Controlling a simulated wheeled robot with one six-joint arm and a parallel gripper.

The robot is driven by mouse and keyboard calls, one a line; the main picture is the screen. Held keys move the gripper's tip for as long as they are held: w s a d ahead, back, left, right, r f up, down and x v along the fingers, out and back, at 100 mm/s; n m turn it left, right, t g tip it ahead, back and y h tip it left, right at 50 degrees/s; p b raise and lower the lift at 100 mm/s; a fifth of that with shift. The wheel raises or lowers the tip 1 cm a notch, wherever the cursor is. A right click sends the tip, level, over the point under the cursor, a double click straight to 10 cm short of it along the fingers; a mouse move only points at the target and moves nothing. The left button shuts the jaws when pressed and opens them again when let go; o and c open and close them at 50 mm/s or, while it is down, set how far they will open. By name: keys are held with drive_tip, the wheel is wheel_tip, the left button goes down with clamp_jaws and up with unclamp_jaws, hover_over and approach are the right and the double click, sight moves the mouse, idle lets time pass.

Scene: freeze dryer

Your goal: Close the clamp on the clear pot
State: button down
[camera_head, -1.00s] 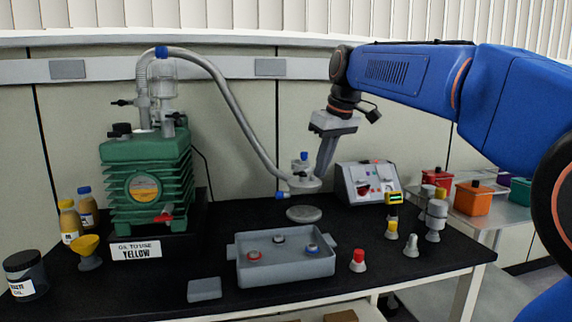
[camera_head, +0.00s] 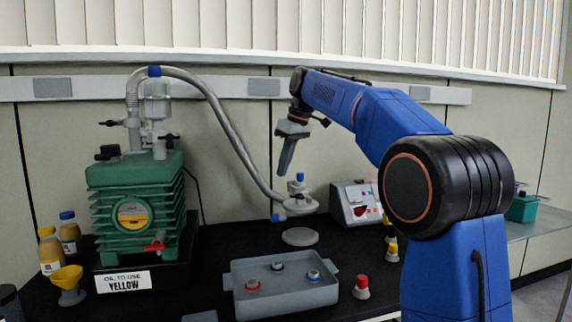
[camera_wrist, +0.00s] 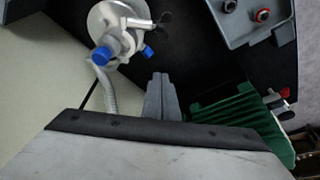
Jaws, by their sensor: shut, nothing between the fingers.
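A clear, upright pot (camera_head: 156,108) stands on top of the green pump (camera_head: 135,185) in the head view, with a blue cap and hose above it. Small black-tipped fittings (camera_head: 112,123) stick out near its base. I cannot tell which is the clamp, or whether it is open. My gripper (camera_head: 284,173) is shut and empty, pointing down, well to the right of the pot. It is above and slightly left of a white lid-like fitting (camera_head: 299,204). In the wrist view the gripper fingers (camera_wrist: 162,80) are together, below that fitting (camera_wrist: 112,20). The clear pot is not clear in the wrist view.
A grey hose (camera_head: 235,130) arches from the pump to the white fitting. A grey tray (camera_head: 285,295) with several small stoppers lies in front, also in the wrist view (camera_wrist: 240,30). A grey disc (camera_head: 300,237) and a control box (camera_head: 352,203) stand nearby. Bottles (camera_head: 69,232) stand left of the pump.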

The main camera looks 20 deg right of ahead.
sight(307, 191)
wheel_tip(307, 191, down, 6)
drive_tip(key=s+d, duration=0.1)
drive_tip(key=shift+s+d, duration=0.15)
drive_tip(key=shift+s, duration=0.1)
drive_tip(key=shift+s+d+n, duration=0.1)
drive_tip(key=shift+d+n, duration=0.3)
drive_tip(key=shift+n, duration=0.1)
idle(0.5)
drive_tip(key=shift+s+d+n+g+y, duration=0.1)
drive_tip(key=shift+d+n+g+y, duration=0.25)
drive_tip(key=shift+d+n, duration=0.75)
drive_tip(key=d+n+g, duration=0.1)
drive_tip(key=n, duration=0.1)
drive_tip(key=shift+d+n, duration=0.3)
drive_tip(key=shift+w+d, duration=0.25)
drive_tip(key=shift+d, duration=0.4)
drive_tip(key=shift+w+d, duration=0.25)
drive_tip(key=shift+d, duration=0.5)
